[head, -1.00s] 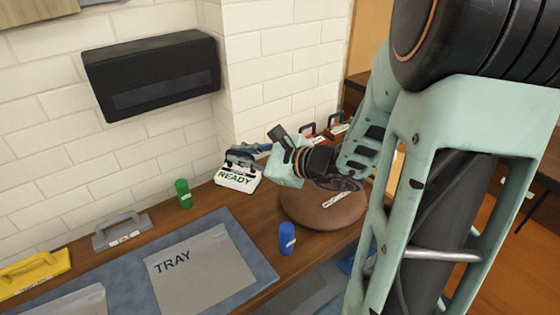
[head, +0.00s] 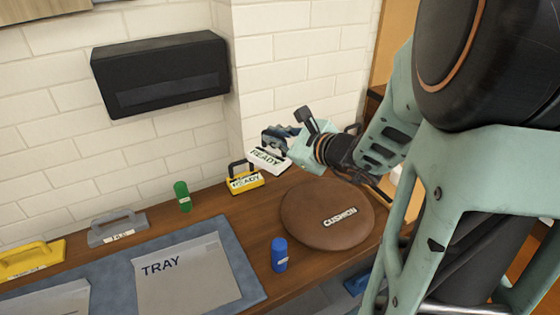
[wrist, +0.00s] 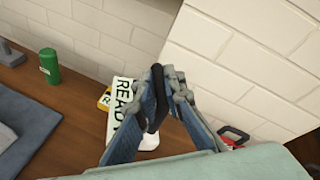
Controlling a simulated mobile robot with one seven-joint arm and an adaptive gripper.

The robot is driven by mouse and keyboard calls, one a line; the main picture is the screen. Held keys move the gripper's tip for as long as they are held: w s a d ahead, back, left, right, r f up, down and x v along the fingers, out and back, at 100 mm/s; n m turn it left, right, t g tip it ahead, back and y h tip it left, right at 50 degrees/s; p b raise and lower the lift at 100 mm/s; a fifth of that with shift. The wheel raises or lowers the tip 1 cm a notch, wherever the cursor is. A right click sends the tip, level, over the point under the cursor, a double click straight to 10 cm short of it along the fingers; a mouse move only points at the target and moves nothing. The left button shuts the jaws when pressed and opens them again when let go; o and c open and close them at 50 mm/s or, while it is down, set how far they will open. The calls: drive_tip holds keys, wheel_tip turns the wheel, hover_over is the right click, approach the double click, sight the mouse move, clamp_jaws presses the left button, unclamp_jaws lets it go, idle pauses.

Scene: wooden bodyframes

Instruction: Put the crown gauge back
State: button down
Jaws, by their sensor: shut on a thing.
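My gripper (head: 277,139) is shut on the dark handle of a white block marked READY (head: 267,160) and holds it above the back of the bench. In the wrist view the fingers (wrist: 163,98) close around the black handle, and the white READY face (wrist: 123,98) hangs at their left. A yellow block with a dark handle, also marked READY (head: 246,182), stands on the bench below and left of the held block. It is mostly hidden in the wrist view. I cannot read the name crown gauge on any thing here.
A brown round cushion (head: 305,222) lies right of the yellow block. A blue cylinder (head: 279,254) and a green cylinder (head: 183,196) stand nearby. A tray mat (head: 247,277), a grey handled block (head: 117,230) and a yellow one (head: 30,262) lie left. A wall corner stands close behind.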

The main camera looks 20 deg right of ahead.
drive_tip(key=shift+w+d+f+b, duration=0.25)
drive_tip(key=shift+w+d+f, duration=1.15)
drive_tip(key=shift+w+f, duration=0.6)
drive_tip(key=shift+w+d+f+b, duration=0.3)
drive_tip(key=shift+w+d+f, duration=1.25)
drive_tip(key=shift+f, duration=0.75)
drive_tip(key=shift+w+d+f+b, duration=0.25)
drive_tip(key=shift+w+d+f, duration=1)
drive_tip(key=shift+w+f, duration=0.85)
drive_tip(key=shift+s+f, duration=0.1)
drive_tip(key=shift+f, duration=0.15)
drive_tip(key=c, duration=2)
unclamp_jaws()
drive_tip(key=shift+r, duration=0.2)
